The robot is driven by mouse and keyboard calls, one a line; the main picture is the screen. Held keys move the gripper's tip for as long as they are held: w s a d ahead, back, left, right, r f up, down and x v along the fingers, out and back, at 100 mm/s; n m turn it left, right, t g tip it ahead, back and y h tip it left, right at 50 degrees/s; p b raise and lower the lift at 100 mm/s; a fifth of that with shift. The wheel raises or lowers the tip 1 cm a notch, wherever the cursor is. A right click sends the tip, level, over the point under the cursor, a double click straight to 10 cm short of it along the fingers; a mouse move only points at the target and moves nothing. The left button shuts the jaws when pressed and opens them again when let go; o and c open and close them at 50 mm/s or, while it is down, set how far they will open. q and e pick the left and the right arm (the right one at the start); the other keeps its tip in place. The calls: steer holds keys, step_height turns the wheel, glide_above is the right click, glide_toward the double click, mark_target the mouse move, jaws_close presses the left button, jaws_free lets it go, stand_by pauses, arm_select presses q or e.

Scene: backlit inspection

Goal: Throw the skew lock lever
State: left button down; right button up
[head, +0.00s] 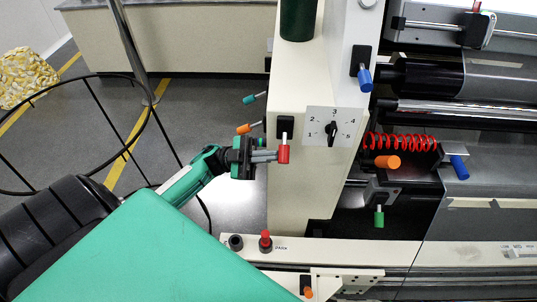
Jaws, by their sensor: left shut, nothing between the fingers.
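A red-handled lever (283,154) hangs down from a black mount on the front face of the cream machine housing. No readable label shows which lever is the skew lock, so I cannot tell whether this is it. My left gripper (270,156) reaches in from the left, its fingers shut and empty. Its tips are right beside the red handle; I cannot tell whether they touch it. Other levers are teal (255,97) and orange (244,129) on the left side, and blue (365,78) at upper right. My right gripper is not in view.
A numbered dial (333,129) sits right of the red lever. A red coil (400,143), an orange knob (387,162) and a green handle (379,217) lie further right. A red button (265,240) is on the ledge below.

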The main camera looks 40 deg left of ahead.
arm_select(q)
steer(key=shift+r, duration=0.1)
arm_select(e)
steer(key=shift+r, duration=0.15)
